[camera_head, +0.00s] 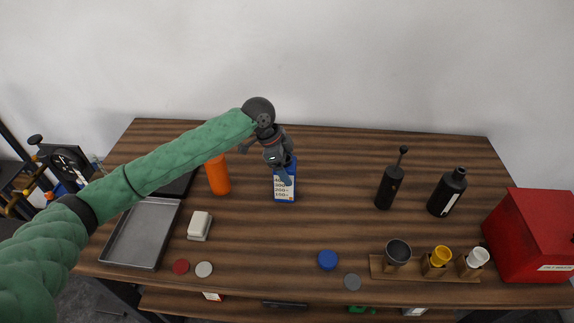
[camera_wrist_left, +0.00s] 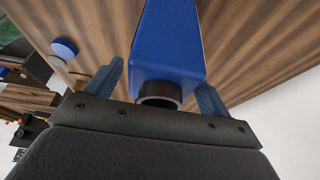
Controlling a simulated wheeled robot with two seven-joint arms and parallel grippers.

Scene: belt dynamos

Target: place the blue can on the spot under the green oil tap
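The blue can (camera_head: 285,188), a blue box-shaped container with a white marked label, stands upright near the back middle of the wooden table. In the left wrist view the can (camera_wrist_left: 170,45) shows its blue body and dark round neck close in front of my gripper. My left gripper (camera_head: 281,168) is over the can's top. In the wrist view the fingers of my left gripper (camera_wrist_left: 160,88) are spread on either side of the can, with a gap on the left side. My right gripper is out of view. I cannot make out a green oil tap or its spot.
An orange cylinder (camera_head: 217,175) stands left of the can. A grey tray (camera_head: 143,234) and a white block (camera_head: 199,226) lie further left. Black bottles (camera_head: 447,191), a wooden cup rack (camera_head: 410,271) and a red box (camera_head: 530,236) are right.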

